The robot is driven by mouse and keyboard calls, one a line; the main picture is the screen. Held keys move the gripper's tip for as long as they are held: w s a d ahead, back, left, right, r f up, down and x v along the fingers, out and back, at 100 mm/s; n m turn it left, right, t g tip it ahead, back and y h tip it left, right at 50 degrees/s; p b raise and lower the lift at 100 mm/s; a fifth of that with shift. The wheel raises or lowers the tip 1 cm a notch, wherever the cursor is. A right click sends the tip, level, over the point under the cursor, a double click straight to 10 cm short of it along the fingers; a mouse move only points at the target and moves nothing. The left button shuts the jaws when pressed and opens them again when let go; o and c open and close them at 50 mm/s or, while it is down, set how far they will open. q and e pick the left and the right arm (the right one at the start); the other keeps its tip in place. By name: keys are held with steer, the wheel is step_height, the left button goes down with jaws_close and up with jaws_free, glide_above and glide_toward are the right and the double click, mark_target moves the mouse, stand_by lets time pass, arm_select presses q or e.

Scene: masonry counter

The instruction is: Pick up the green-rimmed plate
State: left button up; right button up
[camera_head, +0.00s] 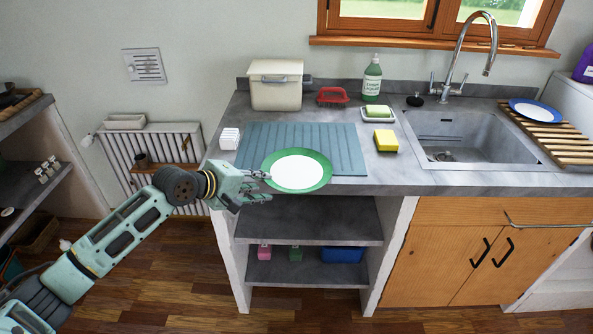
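The green-rimmed plate (297,170) has a white middle and lies at the front edge of the counter, partly on the blue-grey ribbed mat (345,145). My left gripper (266,186) comes in from the left at the plate's left front rim. Its two fingers are apart, with a gap between them. The upper fingertip overlaps the plate's left rim in the picture; I cannot tell whether it touches. The lower finger is in front of the counter edge. My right gripper is not in view.
A yellow sponge (386,140), a soap dish (378,113), a green bottle (372,78), a red brush (332,96) and a cream bin (276,85) stand around the mat. A small white box (229,138) is left of it. The sink (470,137) is to the right, beside a blue-rimmed plate (535,110) on a wooden rack.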

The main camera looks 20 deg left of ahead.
arm_select(q)
steer(key=x, duration=0.2)
steer(key=shift+w+d+f, duration=0.15)
steer(key=shift+w+d, duration=0.05)
steer(key=shift+w, duration=0.1)
steer(key=c, duration=0.6)
jaws_close()
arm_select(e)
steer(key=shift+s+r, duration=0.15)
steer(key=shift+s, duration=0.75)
